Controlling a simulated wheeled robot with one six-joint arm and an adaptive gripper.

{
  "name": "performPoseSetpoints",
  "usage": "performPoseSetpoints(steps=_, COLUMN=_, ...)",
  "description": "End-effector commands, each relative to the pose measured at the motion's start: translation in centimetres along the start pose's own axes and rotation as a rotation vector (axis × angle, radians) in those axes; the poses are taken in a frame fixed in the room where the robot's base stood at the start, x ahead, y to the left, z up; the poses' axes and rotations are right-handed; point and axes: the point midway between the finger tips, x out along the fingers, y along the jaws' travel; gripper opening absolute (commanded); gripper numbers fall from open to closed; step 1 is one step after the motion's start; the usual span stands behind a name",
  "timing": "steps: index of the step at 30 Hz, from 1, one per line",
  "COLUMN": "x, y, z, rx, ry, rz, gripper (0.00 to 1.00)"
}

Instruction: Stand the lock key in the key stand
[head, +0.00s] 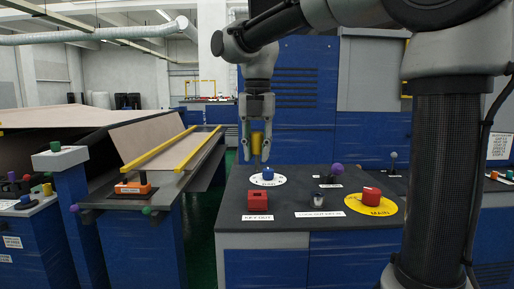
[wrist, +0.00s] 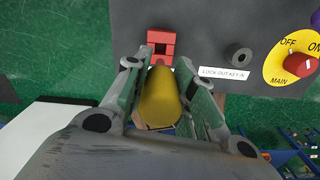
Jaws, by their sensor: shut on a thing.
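My gripper (head: 255,158) is shut on the yellow lock key (head: 256,139) and holds it in the air, pointing down above the grey console top. In the wrist view my gripper (wrist: 160,68) has the yellow key (wrist: 160,98) between its fingers; the key's lower end is hidden. In the wrist view the stand (wrist: 161,37) shows a square opening, just beyond the fingertips and apart from the key.
A round dark lock (wrist: 238,56) stands beside a "LOCK OUT KEY IN" label. A red MAIN knob (head: 371,196) on a yellow disc, a blue knob (head: 268,173) on a white dial and a purple-topped lever (head: 337,169) also stand on the console.

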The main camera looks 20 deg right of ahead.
Motion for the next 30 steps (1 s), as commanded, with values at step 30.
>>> performPoseSetpoints(steps=30, x=6.6, y=0.0, z=0.0, rx=0.001, ry=0.001, rz=-0.001, gripper=0.01)
